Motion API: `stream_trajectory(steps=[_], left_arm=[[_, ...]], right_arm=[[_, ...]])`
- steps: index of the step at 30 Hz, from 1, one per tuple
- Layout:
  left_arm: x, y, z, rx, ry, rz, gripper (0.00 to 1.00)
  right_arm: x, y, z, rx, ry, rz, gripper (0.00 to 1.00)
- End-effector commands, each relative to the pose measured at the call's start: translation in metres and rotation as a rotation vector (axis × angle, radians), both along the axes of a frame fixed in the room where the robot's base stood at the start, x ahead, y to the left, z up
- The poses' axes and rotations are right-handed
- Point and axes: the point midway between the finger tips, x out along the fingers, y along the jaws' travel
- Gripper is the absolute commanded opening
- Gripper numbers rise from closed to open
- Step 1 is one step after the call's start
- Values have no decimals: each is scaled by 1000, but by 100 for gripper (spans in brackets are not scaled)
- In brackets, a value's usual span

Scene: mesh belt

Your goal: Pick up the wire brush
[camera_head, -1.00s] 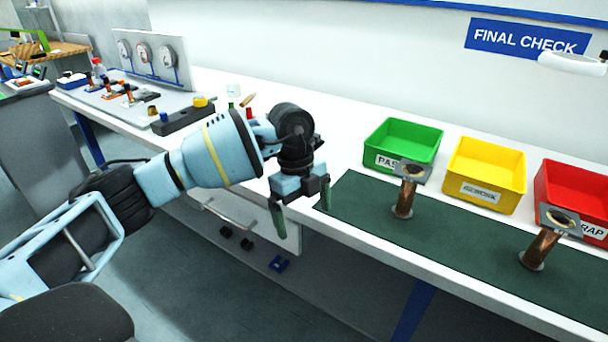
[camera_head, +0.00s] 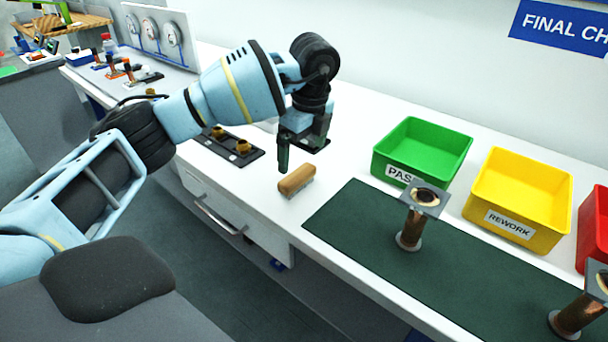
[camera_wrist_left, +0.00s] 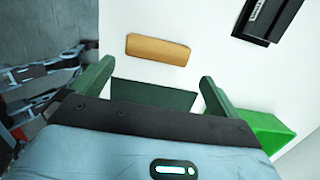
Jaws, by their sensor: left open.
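The wire brush (camera_head: 297,181) shows as a wooden block with rounded ends. It lies on the white bench just left of the green mat; its bristles are not visible. In the left wrist view the brush (camera_wrist_left: 158,49) lies beyond the fingertips, roughly centred between them. My left gripper (camera_head: 304,155) is open and empty, above the bench just behind and over the brush, not touching it. Its two green fingers (camera_wrist_left: 155,80) are spread apart in the wrist view. My right gripper is not in view.
A green bin (camera_head: 424,148) and a yellow bin (camera_head: 520,192) stand behind the green mat (camera_head: 350,222). A copper-coloured post with a square plate (camera_head: 410,228) stands on the mat. A black holder with brass pieces (camera_head: 230,147) lies left of the brush.

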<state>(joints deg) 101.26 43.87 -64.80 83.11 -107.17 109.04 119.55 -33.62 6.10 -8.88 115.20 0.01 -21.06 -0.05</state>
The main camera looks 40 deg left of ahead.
Motion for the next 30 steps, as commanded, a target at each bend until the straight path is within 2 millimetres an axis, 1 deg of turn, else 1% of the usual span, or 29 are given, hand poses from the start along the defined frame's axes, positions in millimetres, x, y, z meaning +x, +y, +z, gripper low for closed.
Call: stream_trajectory(steps=[3,8,14,17,24,27,30], left_arm=[[0,1,-6,0,2,0,100],[0,3,-22,1,3,0,100],[0,4,-28,0,0,-1,100],[0,7,-36,0,3,0,100],[0,14,-68,-1,1,-1,100],[0,15,-75,0,0,-1,100],[1,15,-77,0,-1,-1,100]], right_arm=[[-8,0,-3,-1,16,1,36],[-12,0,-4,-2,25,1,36],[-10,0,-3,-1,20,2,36],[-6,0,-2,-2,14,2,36],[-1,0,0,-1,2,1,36],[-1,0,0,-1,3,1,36],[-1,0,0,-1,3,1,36]])
